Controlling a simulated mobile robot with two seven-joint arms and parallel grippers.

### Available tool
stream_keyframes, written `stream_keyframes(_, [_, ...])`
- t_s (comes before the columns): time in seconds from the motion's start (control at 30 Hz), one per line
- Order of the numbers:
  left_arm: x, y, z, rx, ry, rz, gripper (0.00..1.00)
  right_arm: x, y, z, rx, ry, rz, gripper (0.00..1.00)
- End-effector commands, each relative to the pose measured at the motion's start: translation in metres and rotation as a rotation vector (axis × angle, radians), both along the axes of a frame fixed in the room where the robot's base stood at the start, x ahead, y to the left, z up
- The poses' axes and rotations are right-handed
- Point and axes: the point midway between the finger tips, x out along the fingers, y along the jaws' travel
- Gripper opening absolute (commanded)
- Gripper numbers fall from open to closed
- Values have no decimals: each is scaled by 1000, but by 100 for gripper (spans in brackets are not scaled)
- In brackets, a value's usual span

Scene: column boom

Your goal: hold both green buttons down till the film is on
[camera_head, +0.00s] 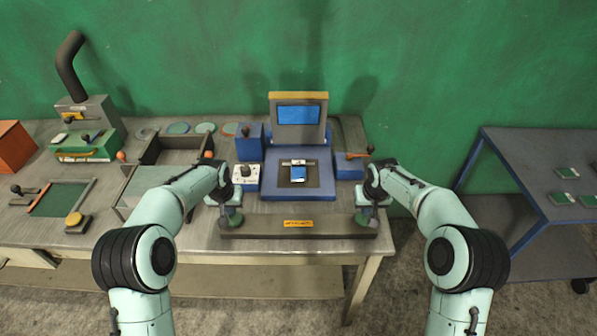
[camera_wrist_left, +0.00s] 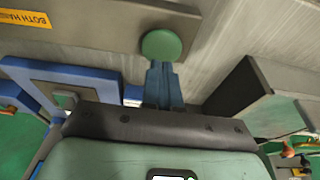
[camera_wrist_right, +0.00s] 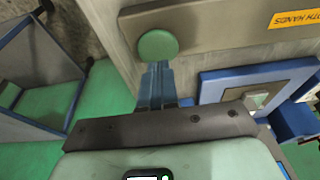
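A grey bar (camera_head: 300,231) with an orange label lies along the table's front edge, with a green button near each end. My left gripper (camera_head: 231,212) is at the left green button (camera_head: 237,221). In the left wrist view its fingers (camera_wrist_left: 163,68) are together, empty, their tips at the button's edge (camera_wrist_left: 161,45). My right gripper (camera_head: 364,210) is at the right green button (camera_head: 361,219). In the right wrist view its fingers (camera_wrist_right: 157,68) are also together at the button (camera_wrist_right: 158,45). I cannot tell whether either button is pressed. A small blue-screened device (camera_head: 298,174) lies on the blue press (camera_head: 318,185).
A screen head (camera_head: 299,113) stands behind the press, its screen lit blue. A separate blue-grey table (camera_head: 540,150) with several small green-and-blue items stands at right.

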Motion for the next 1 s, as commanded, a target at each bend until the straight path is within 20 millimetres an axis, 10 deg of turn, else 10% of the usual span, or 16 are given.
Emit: stream_keyframes(1.0, [0, 0, -3, 0, 1, 0, 0, 0, 0, -29, -1, 2, 0, 0])
